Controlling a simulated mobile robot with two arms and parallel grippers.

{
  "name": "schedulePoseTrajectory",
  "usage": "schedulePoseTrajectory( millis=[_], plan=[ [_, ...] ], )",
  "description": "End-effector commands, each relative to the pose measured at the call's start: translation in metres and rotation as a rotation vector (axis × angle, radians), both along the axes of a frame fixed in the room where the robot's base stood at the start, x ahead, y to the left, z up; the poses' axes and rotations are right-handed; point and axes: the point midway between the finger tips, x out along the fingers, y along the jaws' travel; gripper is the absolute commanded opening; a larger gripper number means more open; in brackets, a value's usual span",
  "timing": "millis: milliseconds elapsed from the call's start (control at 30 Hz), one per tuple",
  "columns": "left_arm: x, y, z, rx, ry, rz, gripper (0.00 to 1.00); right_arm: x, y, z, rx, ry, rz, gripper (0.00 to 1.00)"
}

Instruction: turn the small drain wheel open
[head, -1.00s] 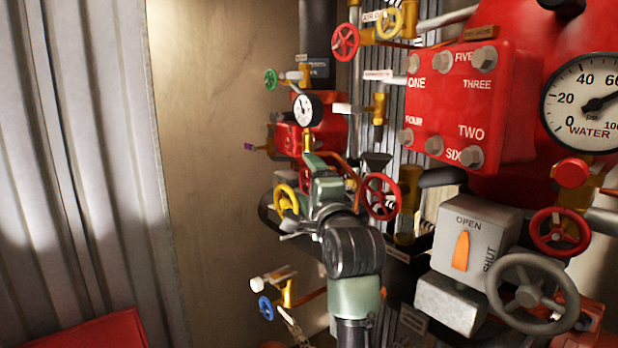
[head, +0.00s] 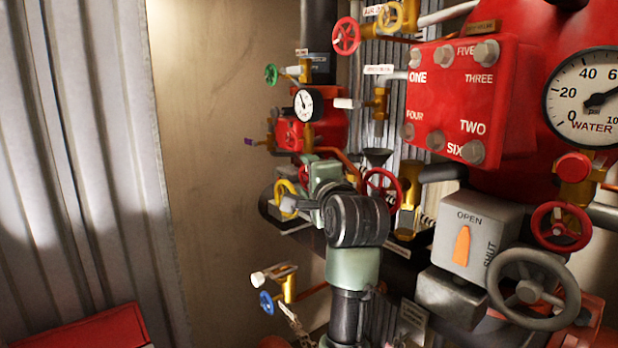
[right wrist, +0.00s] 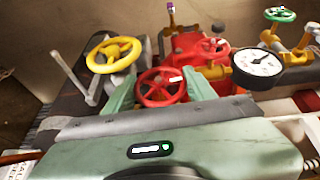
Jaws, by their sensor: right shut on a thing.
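A small red handwheel (right wrist: 160,87) sits between the two fingers of my right gripper (right wrist: 160,92) in the right wrist view. The green fingers are shut on its rim from both sides. In the head view my right gripper (head: 309,170) reaches up among the valves, and its body hides most of this wheel. No label on the wheel is readable, so I cannot tell from a tag that it is the drain wheel. My left gripper is not in view.
A yellow handwheel (right wrist: 113,54) with a grey lever stands close left of the gripper. A red valve body (right wrist: 195,48) and a small gauge (right wrist: 257,64) lie just beyond. Another red wheel (head: 382,190) is close right of my wrist. A blue wheel (head: 266,303) sits below.

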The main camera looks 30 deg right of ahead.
Motion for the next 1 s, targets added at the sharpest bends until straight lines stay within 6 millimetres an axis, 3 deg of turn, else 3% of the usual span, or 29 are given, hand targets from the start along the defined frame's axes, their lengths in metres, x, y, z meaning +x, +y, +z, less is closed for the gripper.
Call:
schedulePoseTrajectory(
  millis=[500, 1000],
  plan=[
    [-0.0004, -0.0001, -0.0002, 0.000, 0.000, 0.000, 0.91, 0.0003, 0.0002, -0.0007, -0.025, 0.350, 0.001, 0.15],
    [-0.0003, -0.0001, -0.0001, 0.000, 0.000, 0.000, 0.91, -0.0001, 0.0000, -0.0024, -0.033, 0.440, 0.000, 0.15]
  ],
)
